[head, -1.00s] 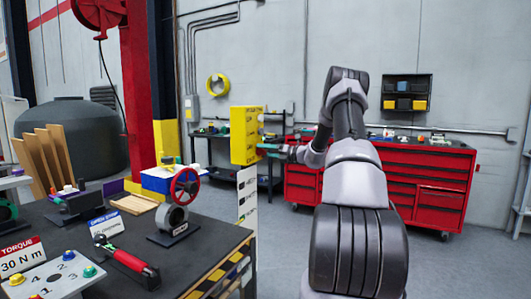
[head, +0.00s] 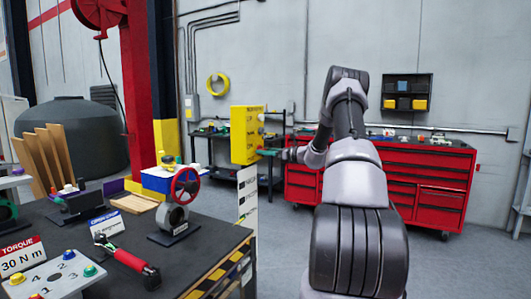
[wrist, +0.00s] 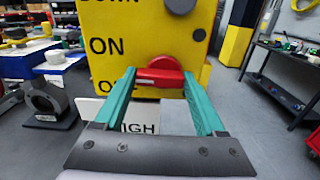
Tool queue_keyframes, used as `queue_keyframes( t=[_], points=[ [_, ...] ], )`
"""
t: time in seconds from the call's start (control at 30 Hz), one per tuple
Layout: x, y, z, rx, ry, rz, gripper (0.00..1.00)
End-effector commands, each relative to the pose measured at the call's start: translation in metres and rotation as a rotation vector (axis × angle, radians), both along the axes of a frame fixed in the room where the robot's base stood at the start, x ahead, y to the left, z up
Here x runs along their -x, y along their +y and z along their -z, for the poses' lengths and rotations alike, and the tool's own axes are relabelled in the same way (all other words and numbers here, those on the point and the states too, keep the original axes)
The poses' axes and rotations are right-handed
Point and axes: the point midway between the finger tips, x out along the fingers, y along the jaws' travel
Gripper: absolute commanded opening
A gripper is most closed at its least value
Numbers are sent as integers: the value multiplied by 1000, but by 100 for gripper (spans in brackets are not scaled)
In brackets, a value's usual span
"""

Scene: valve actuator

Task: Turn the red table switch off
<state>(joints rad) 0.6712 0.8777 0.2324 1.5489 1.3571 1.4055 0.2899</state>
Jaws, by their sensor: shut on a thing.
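The red switch (wrist: 158,74) is on the face of a yellow box (wrist: 130,20), low in the wrist view. Its handle lies roughly sideways, close to the lower edge of the face. The green fingers of my gripper (wrist: 157,76) stand on either side of the red handle and are shut on it. "ON" is readable to the left; the label below it is partly covered by the left finger. In the head view the yellow box (head: 245,135) is left of my arm, and my gripper (head: 268,152) reaches its right side; the switch is hard to make out there.
A dark workbench (head: 205,245) with a valve (head: 175,215) and tools fills the lower left. A red tool cabinet (head: 420,185) stands behind my arm. Open floor lies to the right.

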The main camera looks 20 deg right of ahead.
Motion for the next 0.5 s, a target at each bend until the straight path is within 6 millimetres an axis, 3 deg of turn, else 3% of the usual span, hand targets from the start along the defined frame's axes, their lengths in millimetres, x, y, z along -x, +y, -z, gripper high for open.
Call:
queue_keyframes(
  t=[0.5],
  points=[
    [0,-1,3,371,-288,1,17]
  ],
)
